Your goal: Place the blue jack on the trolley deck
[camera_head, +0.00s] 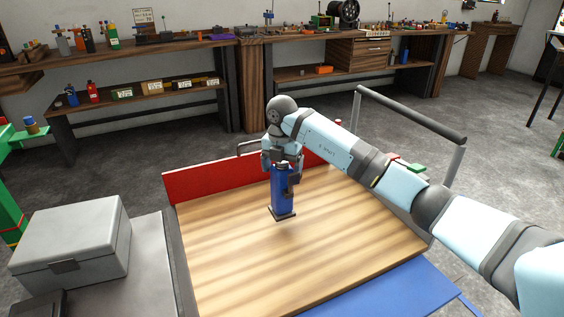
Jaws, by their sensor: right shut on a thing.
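The blue jack (279,191) is upright, a blue cylinder with a dark square foot. My right gripper (281,175) is shut around its upper part, its arm reaching in from the right. The jack's foot appears at or just above the wooden trolley deck (230,250), toward its far middle; I cannot tell if it touches. The deck is otherwise bare. My left gripper is not in view.
A red board (205,180) runs along the deck's far edge. A metal handle frame (405,115) stands at the far right. A grey lidded box (75,240) stands left of the deck. Benches with tools and bottles line the back wall.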

